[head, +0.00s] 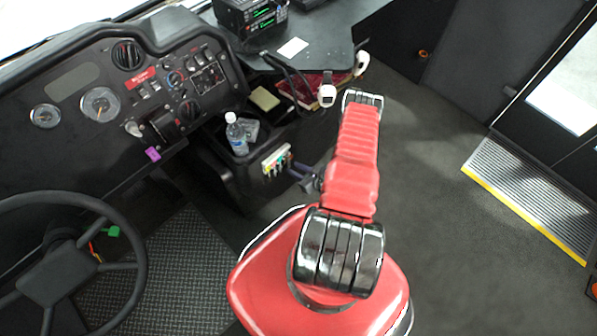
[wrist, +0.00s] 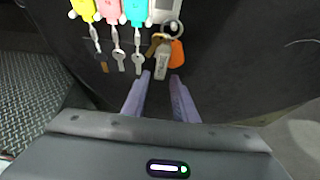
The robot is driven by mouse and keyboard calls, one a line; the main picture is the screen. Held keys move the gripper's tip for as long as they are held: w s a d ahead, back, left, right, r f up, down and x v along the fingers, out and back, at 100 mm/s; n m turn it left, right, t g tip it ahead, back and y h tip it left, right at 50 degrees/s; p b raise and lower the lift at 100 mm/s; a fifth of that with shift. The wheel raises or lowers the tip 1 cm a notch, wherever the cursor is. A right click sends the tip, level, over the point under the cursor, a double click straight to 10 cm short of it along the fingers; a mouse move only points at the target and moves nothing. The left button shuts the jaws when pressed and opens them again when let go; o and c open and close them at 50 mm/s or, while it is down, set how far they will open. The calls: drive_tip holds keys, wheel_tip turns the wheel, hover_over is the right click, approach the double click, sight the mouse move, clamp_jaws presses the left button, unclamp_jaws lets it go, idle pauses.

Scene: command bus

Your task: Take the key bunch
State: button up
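The key bunch (wrist: 163,62) hangs from a ring at the top centre of the wrist view. It has a brass key, a pale silver piece and an orange tag (wrist: 177,53). My gripper (wrist: 161,76) is open and empty. Its two purple-grey fingers point at the lower part of the bunch, which shows just beyond the tips and between them. I cannot tell whether they touch. In the head view my gripper (head: 306,178) is at the key holder (head: 276,160), partly hidden by my red arm; the bunch cannot be made out there.
Single keys hang to the left under yellow (wrist: 83,9), pink (wrist: 109,10) and cyan (wrist: 135,11) tags. A water bottle (head: 236,134) stands in the console beside the holder. A steering wheel (head: 70,265) is at lower left. The floor (head: 440,190) at right is clear.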

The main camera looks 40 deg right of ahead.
drive_tip(key=shift+x, duration=0.9)
clamp_jaws()
drive_tip(key=shift+r, duration=0.25)
drive_tip(key=shift+s, duration=1.2)
idle(0.7)
drive_tip(key=shift+s+d, duration=0.1)
drive_tip(key=shift+s, duration=2.3)
drive_tip(key=shift+s, duration=0.1)
